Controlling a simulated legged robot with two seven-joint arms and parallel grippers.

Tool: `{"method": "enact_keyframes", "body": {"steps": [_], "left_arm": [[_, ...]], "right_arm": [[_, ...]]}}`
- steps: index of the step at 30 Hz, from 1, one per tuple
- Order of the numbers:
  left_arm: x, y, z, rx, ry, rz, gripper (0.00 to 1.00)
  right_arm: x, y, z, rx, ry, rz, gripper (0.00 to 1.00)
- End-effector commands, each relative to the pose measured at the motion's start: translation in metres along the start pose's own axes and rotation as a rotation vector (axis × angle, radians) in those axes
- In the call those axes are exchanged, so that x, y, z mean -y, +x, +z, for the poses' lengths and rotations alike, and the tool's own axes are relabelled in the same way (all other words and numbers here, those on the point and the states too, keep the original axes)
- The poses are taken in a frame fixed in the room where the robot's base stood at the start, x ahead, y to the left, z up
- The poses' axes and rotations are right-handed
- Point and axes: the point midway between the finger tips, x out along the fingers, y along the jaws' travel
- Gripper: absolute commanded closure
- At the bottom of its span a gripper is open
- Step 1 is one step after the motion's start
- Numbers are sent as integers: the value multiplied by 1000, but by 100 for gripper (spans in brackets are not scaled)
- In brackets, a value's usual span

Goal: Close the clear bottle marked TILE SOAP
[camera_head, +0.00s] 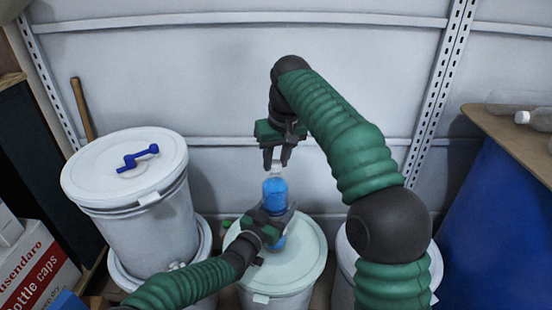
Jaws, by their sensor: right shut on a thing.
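A clear bottle (274,190) with blue liquid stands upright over the pale lid of the middle drum (303,246). No TILE SOAP marking is readable at this size. My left gripper (279,214) comes from the lower left and is closed around the bottle's lower body, hiding part of it. My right gripper (277,162) points down from above, directly over the bottle. It is shut on a small whitish cap (277,170) at the bottle's top. Whether the cap is seated on the neck cannot be told.
A white drum (140,220) at left carries a blue tap (138,157) on its lid. A blue drum (492,225) at right has a board (510,139) with clear bottles (538,118) on top. A bottle-caps box (38,270) stands lower left. A panelled wall is behind.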

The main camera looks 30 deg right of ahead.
Motion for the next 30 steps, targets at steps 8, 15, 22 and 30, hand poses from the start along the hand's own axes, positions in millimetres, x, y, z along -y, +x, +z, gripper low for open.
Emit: {"method": "enact_keyframes", "body": {"steps": [8, 15, 22, 30], "left_arm": [[1, 0, 0, -1, 1, -1, 100], [1, 0, 0, -1, 1, -1, 100], [0, 0, 0, -1, 2, 0, 100], [-1, 0, 0, 0, 3, 1, 100]], "right_arm": [[1, 3, 1, 0, 32, 9, 100], [7, 4, -2, -7, 541, 154, 100], [6, 6, -8, -22, 1198, 336, 100], [6, 5, -6, -28, 1371, 381, 100]]}}
